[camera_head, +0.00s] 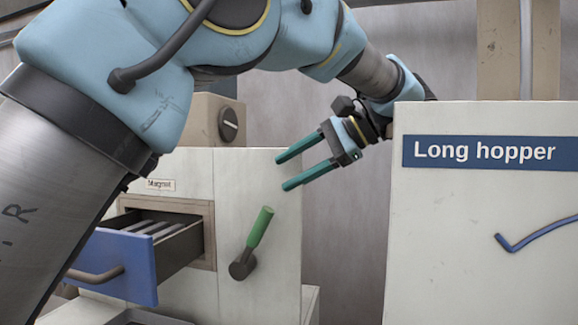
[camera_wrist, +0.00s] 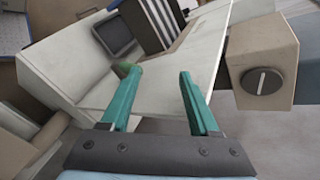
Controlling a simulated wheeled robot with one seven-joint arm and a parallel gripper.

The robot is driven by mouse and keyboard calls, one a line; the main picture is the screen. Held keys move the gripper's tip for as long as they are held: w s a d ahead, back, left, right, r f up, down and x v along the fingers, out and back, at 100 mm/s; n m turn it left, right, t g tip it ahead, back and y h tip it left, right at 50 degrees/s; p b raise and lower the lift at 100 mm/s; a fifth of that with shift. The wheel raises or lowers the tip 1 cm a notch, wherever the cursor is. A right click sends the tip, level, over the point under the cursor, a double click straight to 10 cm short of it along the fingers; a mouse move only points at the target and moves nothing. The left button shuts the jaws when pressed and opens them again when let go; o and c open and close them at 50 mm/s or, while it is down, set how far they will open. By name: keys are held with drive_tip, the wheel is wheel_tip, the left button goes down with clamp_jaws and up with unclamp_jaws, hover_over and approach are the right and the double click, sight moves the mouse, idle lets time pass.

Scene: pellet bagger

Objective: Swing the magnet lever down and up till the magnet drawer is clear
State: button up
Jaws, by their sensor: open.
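The magnet lever (camera_head: 257,233) has a green grip and a dark round pivot. It points up and slightly right on the front of the white cabinet. The magnet drawer (camera_head: 121,262) has a blue front and is pulled out to the left, below a "Magnet" label. Several pale bars (camera_head: 158,229) show inside it; whether anything clings to them is too small to tell. My gripper (camera_head: 281,172) is open and empty, above and right of the lever, apart from it.
The "Long hopper" cabinet (camera_head: 480,240) with a blue handle (camera_head: 535,233) is at the right. A gap separates the two cabinets.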

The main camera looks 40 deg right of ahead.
drive_tip(key=shift+s+d+r+p, duration=0.1)
drive_tip(key=shift+s+r+p, duration=0.05)
drive_tip(key=shift+r+p, duration=0.3)
drive_tip(key=shift+s+d+r+p, duration=0.1)
drive_tip(key=shift+s+r+p, duration=0.05)
drive_tip(key=shift+r+p, duration=0.25)
drive_tip(key=shift+s+d+r, duration=0.15)
drive_tip(key=shift+s+r, duration=0.1)
drive_tip(key=shift+r, duration=0.3)
drive_tip(key=shift+s+d+r, duration=0.1)
drive_tip(key=shift+s+r, duration=0.15)
drive_tip(key=shift+r, duration=0.3)
drive_tip(key=shift+c, duration=0.2)
